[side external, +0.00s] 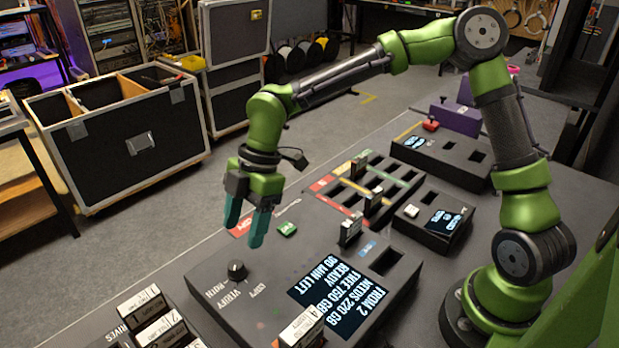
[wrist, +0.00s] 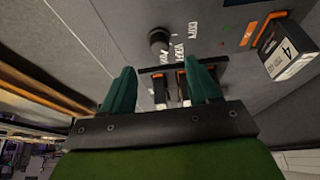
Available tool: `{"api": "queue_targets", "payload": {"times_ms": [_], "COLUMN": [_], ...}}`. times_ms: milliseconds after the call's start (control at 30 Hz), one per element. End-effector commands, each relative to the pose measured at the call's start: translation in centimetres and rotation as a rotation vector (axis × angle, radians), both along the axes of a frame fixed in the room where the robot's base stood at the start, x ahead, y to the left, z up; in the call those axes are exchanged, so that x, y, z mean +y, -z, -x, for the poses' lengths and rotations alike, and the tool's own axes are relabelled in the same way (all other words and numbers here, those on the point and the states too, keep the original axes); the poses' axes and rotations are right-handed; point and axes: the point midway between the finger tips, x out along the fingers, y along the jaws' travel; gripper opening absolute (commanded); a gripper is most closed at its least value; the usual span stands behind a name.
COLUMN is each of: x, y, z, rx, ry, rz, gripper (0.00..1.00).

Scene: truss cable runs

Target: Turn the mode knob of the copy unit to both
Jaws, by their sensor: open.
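The copy unit (side external: 262,318) is a dark box with a lit screen (side external: 340,297) reading FROM 2, NEEDS 220 GB, FREE 760 GB, READY, 90 MIN LEFT. Its round black mode knob (side external: 236,269) has copy, verify and both labels printed around it. The knob also shows in the wrist view (wrist: 158,40); which label it points at I cannot tell. My gripper (side external: 243,235) has teal fingers, open and empty. It hangs in the air above the knob's far side, apart from it. In the wrist view the fingers (wrist: 164,72) sit below the knob.
A white cartridge labelled 4 (side external: 301,328) stands at the unit's near edge, and another cartridge (side external: 350,229) at its far edge. Labelled drives (side external: 155,322) stand in a rack at front left. A slotted rack (side external: 372,188) and a smaller screen unit (side external: 436,220) lie behind.

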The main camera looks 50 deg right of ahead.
Motion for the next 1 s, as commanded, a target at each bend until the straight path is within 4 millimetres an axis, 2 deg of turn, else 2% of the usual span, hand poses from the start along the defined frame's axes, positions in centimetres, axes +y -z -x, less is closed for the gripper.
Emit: {"api": "queue_targets", "payload": {"times_ms": [100, 300, 500, 767, 800, 1000], "x": [1.1, 2.3, 2.8, 2.8, 2.8, 2.8], "y": [2.5, 5.5, 6.7, 6.9, 6.9, 6.8], "z": [0.1, 0.1, 0.0, 0.0, 0.0, 0.0], "rx": [0.004, 0.002, 0.0, 0.0, 0.0, -0.001], "ry": [-0.004, -0.002, 0.001, 0.002, 0.002, 0.001], "rz": [-0.001, 0.0, 0.0, 0.0, 0.0, 0.0], "gripper": [0.61, 0.61, 0.61, 0.61, 0.59, 0.28]}}
